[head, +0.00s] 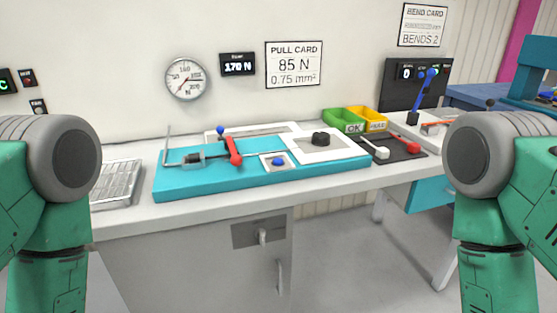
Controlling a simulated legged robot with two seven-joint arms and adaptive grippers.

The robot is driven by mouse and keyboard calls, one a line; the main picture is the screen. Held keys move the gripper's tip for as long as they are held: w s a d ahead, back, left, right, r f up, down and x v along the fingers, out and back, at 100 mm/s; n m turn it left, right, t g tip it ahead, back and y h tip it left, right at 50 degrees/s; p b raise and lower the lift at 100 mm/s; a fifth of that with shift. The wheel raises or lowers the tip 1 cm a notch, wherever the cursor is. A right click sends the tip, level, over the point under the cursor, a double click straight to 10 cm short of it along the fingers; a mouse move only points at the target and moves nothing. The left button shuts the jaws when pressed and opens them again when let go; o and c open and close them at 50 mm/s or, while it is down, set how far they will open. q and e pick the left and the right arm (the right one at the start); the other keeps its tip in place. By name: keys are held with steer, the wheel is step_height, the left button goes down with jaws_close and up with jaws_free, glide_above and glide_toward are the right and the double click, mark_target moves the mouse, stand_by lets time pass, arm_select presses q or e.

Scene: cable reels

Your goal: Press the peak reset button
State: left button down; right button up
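A blue dome button (278,161) sits on a small pale plate at the front of the teal bench fixture (200,188). It is the likeliest peak reset button, but no label on it can be read. A black display (237,65) on the wall above reads 170 N; its small heading is too blurred to read surely. My green and grey arm links show at the left and right edges, well apart from the button. Neither gripper is in view.
On the fixture stand a red lever (232,150) with a blue knob and a black knob (320,138) on a white plate. Green (342,120) and yellow (368,119) bins stand behind, right. A round dial gauge (185,79) and pull card (293,65) hang above.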

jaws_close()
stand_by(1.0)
